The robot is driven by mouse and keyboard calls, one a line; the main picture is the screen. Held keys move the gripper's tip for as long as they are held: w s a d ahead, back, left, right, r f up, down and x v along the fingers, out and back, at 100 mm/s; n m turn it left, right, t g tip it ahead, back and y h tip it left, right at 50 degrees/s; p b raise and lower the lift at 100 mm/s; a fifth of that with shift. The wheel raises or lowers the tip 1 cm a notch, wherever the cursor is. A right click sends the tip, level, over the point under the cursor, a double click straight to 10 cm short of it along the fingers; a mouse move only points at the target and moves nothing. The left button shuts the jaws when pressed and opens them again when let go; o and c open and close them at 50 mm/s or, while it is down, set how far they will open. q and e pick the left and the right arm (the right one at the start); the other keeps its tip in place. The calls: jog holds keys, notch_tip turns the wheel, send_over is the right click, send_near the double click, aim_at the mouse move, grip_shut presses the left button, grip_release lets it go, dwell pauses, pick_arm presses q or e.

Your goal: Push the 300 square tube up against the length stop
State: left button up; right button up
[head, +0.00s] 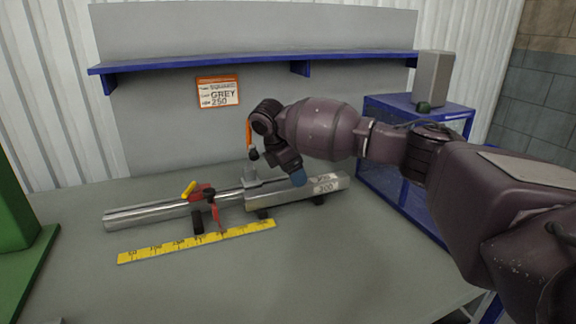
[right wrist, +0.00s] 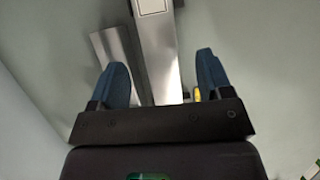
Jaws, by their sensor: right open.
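The square tube marked 300 (head: 334,184) lies on the runout at the right, its label facing up. A red stop with a yellow handle (head: 203,191), which looks like the length stop, sits on the runout to the left. A gap shows between it and the tube's left end. My right gripper (head: 298,179) is over the tube, its blue fingertips pointing down. In the right wrist view the gripper (right wrist: 163,72) is open, with the tube (right wrist: 156,50) showing between its fingers; I cannot tell whether they touch it. My left gripper is not in view.
A yellow ruler (head: 197,241) lies along the front of the runout. A grey bracket with an orange handle (head: 248,134) stands behind the tube's left end. A blue-framed cabinet (head: 396,190) is at the right. The front of the table (head: 250,280) is clear.

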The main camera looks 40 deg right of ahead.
aim_at(298, 190)
jog(key=x, duration=0.3)
jog(key=shift+d+f+b, duration=0.1)
jog(key=shift+f+b, duration=0.2)
jog(key=shift+f, duration=0.1)
jog(key=shift+d+f, duration=0.15)
jog(key=shift+f, duration=0.25)
